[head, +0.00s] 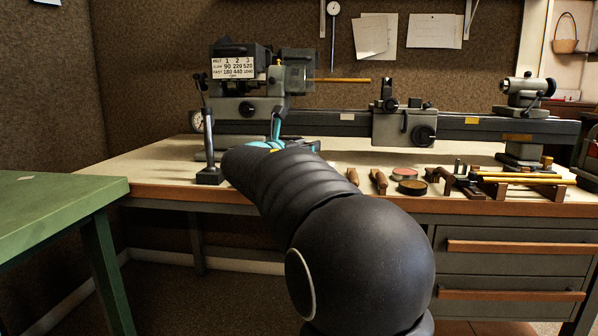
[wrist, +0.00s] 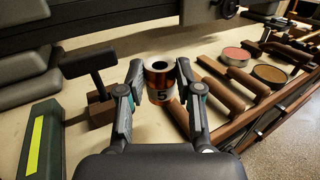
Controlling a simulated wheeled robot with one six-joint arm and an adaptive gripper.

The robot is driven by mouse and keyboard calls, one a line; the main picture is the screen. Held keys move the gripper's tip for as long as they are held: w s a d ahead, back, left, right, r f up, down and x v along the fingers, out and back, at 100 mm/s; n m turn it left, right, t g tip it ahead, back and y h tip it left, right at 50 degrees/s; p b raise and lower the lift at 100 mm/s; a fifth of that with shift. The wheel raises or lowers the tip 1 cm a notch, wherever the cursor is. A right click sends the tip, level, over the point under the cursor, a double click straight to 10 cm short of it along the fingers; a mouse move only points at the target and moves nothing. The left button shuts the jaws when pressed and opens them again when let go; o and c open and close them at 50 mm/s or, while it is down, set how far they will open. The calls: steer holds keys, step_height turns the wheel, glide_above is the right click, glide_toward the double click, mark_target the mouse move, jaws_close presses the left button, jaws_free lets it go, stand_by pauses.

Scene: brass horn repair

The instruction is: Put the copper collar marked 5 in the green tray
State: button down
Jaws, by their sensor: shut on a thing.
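In the head view my own arm hides the collar and most of the gripper. No green tray can be made out in either view.
A lathe (head: 405,124) runs along the back of the bench (head: 150,171). Wooden-handled tools (wrist: 222,91), a red round tin (wrist: 236,56) and a brown one (wrist: 269,73) lie to the right. A dark hammer-like tool (wrist: 88,62) stands left. A green table (head: 55,205) is at far left.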

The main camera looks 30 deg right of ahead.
steer(key=w+a+f, duration=0.2)
steer(key=w, duration=0.1)
steer(key=shift+w+a+f, duration=0.2)
steer(key=shift+a+f, duration=0.15)
steer(key=shift+a, duration=0.05)
steer(key=shift+f, duration=2)
steer(key=shift+f+b, duration=0.1)
steer(key=shift+b, duration=0.25)
steer(key=c, duration=0.8)
jaws_free()
steer(key=shift+o, duration=0.2)
steer(key=shift+a, duration=0.1)
steer(key=v, duration=1.2)
